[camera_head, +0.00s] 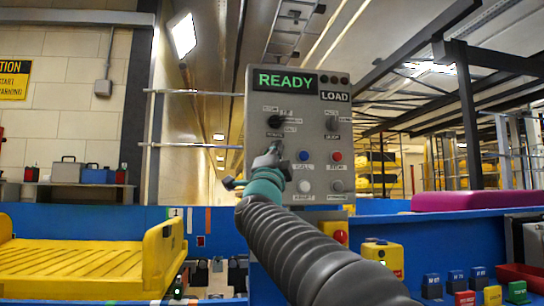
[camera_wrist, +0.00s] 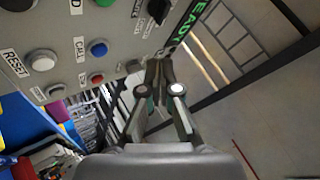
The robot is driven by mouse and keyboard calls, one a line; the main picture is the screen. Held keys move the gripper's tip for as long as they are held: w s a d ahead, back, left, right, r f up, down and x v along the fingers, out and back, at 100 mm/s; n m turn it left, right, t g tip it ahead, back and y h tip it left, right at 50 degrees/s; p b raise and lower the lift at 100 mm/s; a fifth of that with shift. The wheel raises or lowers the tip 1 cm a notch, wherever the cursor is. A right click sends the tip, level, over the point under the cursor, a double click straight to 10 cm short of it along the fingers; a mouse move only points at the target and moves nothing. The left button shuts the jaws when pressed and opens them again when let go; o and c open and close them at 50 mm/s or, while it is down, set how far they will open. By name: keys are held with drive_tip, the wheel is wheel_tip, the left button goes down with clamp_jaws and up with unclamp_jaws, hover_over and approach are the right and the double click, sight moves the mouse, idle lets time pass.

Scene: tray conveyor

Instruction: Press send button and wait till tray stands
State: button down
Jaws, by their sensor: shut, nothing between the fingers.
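The grey control panel (camera_head: 320,200) shows READY in green beside a LOAD label. It carries a blue button (camera_head: 304,155) labelled CALL, a red button (camera_head: 337,156), a white button (camera_head: 304,186) labelled RESET and a grey one (camera_head: 337,186). The red button's label is too small to read surely. My gripper (camera_head: 270,155) is shut and empty in front of the panel's left side. In the wrist view my gripper (camera_wrist: 155,68) points past the panel edge, beside the blue button (camera_wrist: 97,47) and the red button (camera_wrist: 97,78). Contact with the panel cannot be told.
A yellow slatted tray (camera_head: 85,262) with a raised end lies at left on the blue conveyor. A yellow box with a red button (camera_head: 340,237) stands below the panel.

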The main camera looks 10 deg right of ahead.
drive_tip(key=w+p, duration=0.4)
drive_tip(key=w, duration=0.4)
drive_tip(key=shift+w+d+p, duration=0.2)
drive_tip(key=shift+w+p, duration=0.15)
drive_tip(key=shift+p, duration=0.05)
drive_tip(key=shift+w, duration=0.15)
idle(1.2)
drive_tip(key=shift+w, duration=0.3)
drive_tip(key=shift+w, duration=0.5)
idle(0.8)
drive_tip(key=shift+s+f, duration=0.1)
drive_tip(key=shift+s, duration=0.05)
drive_tip(key=shift+s+b, duration=0.6)
drive_tip(key=shift+s, duration=0.2)
